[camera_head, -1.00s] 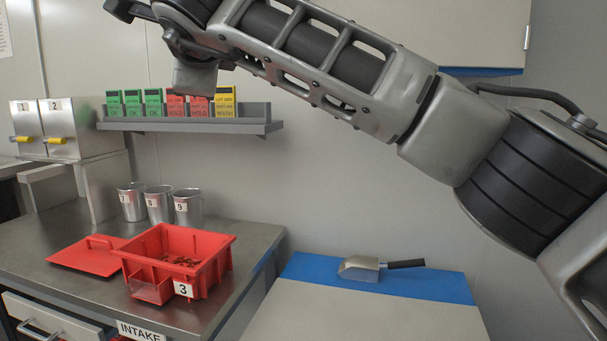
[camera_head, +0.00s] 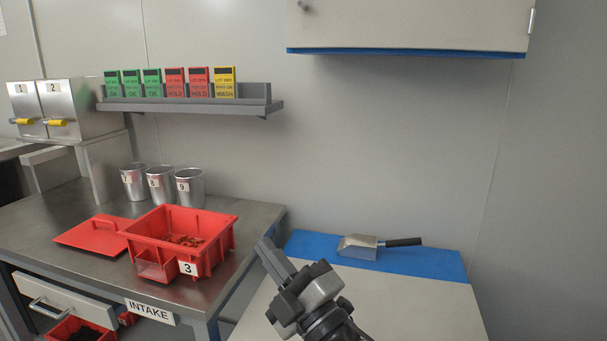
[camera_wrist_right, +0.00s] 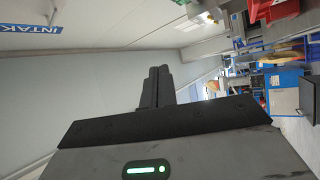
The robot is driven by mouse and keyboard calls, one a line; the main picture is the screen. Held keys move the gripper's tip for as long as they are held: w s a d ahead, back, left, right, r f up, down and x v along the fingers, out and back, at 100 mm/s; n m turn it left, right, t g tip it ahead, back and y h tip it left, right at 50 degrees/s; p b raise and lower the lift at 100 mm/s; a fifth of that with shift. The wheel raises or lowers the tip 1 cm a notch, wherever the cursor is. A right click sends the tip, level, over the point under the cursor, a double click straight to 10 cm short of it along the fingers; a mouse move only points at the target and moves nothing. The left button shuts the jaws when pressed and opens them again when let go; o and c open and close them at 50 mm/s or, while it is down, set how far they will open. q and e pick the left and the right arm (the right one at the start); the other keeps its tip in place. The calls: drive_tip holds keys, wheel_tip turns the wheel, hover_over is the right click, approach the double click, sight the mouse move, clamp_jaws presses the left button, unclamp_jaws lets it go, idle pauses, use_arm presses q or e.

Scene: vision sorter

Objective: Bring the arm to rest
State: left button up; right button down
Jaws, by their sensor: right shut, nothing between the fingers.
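My right gripper (camera_head: 268,246) is low in the head view, in front of the white-topped counter and to the right of the red bin. Its fingers are together, with nothing between them. In the right wrist view the closed fingers (camera_wrist_right: 157,88) point out past the dark gripper body, with open air and a pale wall around them. My left gripper is in neither view.
A red bin marked 3 (camera_head: 215,222) stands on the steel intake table (camera_head: 50,208), beside a red lid (camera_head: 95,236) and several metal cups (camera_head: 161,187). A scoop (camera_head: 360,248) lies on the counter's blue strip (camera_head: 430,262). A wall cabinet (camera_head: 410,28) hangs above; a card shelf (camera_head: 190,106) is left.

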drive_tip(key=s+d+f+m+h, duration=0.3)
drive_tip(key=d+f+m+h, duration=0.55)
drive_tip(key=f+m, duration=0.25)
drive_tip(key=s+d+f+m+g+h, duration=0.2)
drive_tip(key=s+d+f+m, duration=0.3)
drive_tip(key=s+f, duration=0.3)
drive_tip(key=s+d+f+m+g+h+p, duration=0.1)
drive_tip(key=s+d+f+m+g, duration=0.3)
drive_tip(key=s+f, duration=0.4)
drive_tip(key=shift+s+d+f+m+g+h, duration=0.3)
drive_tip(key=shift+s+d+f+m+h, duration=0.1)
drive_tip(key=shift+d+f+m, duration=0.1)
